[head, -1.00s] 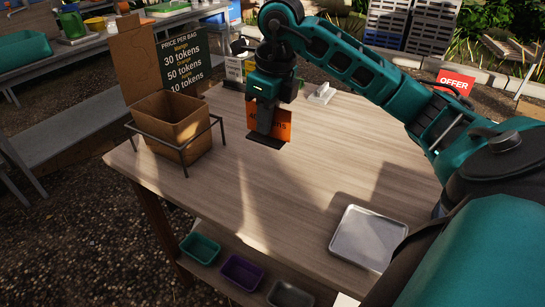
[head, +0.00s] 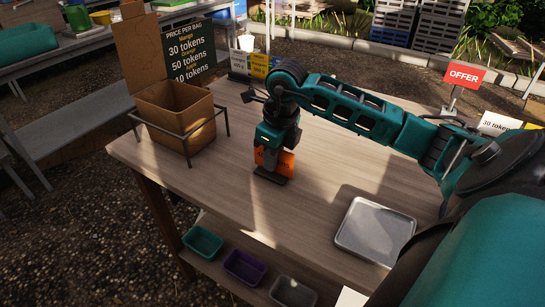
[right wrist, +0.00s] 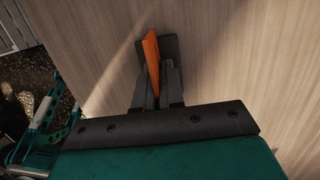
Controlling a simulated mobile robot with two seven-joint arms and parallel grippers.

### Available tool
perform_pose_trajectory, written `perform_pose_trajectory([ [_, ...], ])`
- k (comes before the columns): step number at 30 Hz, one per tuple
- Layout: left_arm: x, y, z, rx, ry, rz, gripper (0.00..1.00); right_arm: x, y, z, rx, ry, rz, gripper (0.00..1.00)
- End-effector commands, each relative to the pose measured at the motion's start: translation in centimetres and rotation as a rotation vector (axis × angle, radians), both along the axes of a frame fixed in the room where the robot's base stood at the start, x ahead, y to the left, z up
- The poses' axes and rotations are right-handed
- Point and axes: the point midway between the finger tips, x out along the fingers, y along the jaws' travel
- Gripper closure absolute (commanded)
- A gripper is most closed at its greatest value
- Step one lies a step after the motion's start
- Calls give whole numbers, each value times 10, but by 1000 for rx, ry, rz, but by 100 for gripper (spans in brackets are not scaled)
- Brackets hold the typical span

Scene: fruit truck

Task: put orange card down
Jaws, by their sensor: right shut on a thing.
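The orange card (head: 285,163) stands upright in a dark flat base (head: 271,177) over the middle of the wooden table (head: 310,205). My right gripper (head: 268,160) points down and is shut on the card, hiding part of its face. In the right wrist view the card (right wrist: 151,48) shows edge-on at the fingertips (right wrist: 158,85), with its dark base (right wrist: 171,48) beyond. The base is at or very close to the tabletop; I cannot tell whether it touches. My left gripper is not in the head view.
A cardboard box (head: 175,118) in a metal frame stands left, before a dark price sign (head: 188,50). A metal tray (head: 375,231) lies at the right front. Small yellow and dark signs (head: 258,66) stand at the back. Tabletop around the card is clear.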

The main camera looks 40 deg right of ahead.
Motion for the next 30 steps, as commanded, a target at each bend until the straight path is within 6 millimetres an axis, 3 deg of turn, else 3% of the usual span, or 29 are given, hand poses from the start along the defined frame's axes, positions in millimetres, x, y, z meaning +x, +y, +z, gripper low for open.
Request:
perform_pose_trajectory([
  [5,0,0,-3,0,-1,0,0,0,0,-3,0,0,0,100],
  [6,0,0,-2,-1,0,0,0,0,0,-4,0,0,0,91],
  [14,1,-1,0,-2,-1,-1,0,0,0,-3,0,0,0,66],
  [23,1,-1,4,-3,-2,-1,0,0,0,1,0,0,0,66],
  [30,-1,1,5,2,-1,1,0,-4,-2,41,-2,-7,0,66],
])
